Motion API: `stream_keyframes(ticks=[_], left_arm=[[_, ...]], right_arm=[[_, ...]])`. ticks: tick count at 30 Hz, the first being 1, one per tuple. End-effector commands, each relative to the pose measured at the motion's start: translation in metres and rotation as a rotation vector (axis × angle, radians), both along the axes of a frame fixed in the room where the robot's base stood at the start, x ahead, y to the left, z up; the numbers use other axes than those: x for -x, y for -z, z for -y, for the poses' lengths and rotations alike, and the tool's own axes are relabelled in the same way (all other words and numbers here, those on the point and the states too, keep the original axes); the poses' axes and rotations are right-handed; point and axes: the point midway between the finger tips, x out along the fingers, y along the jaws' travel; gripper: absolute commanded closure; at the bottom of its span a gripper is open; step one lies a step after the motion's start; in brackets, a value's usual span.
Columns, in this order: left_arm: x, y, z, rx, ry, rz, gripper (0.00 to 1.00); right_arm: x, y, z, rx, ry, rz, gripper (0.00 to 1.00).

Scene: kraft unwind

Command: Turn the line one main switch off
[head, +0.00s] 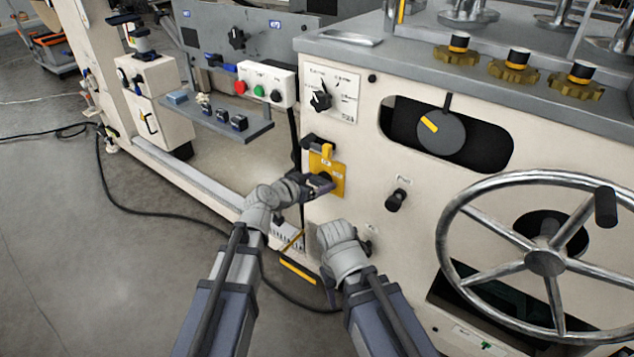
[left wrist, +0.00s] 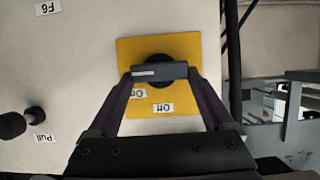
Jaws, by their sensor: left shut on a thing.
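The line one main switch is a dark rotary handle (left wrist: 160,70) on a yellow plate (left wrist: 185,47) on the cream machine front. The plate also shows in the head view (head: 337,187). In the left wrist view the handle bar lies crosswise, and a white line marks its left part. The plate's On label (left wrist: 139,93) and Off label (left wrist: 162,109) appear upside down there. My left gripper (left wrist: 160,76) is shut on the handle, one finger at each end of the bar. My right gripper hangs low by the machine front, its fingers mostly hidden behind my right wrist (head: 343,255).
A large handwheel (head: 545,262) stands out at the right. A dark knob (head: 397,199) sticks out right of the plate. A button box (head: 266,83) and shelf are at the upper left. A black cable (head: 120,203) crosses the open floor.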

Motion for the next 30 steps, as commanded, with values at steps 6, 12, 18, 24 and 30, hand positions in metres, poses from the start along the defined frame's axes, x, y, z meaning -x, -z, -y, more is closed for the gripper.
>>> stream_keyframes(ticks=[6,12,18,24,30], left_arm=[[0.0,0.0,0.0,0.0,0.0,0.0,0.71],[0.0,0.001,-0.001,0.018,0.001,-0.013,0.71],[-0.002,0.002,-0.002,0.096,0.0,-0.068,0.71],[-0.004,0.004,-0.005,0.232,0.0,-0.167,0.71],[-0.005,0.006,-0.007,0.386,0.0,-0.281,0.71]], right_arm=[[0.0,0.0,0.0,0.0,0.0,0.0,0.5],[0.0,0.001,0.0,0.0,0.0,0.0,0.5],[0.0,0.003,0.0,0.0,0.0,0.0,0.5],[0.0,0.007,0.0,0.0,0.001,0.0,0.5],[0.0,0.015,0.0,0.0,0.003,0.0,0.5]])
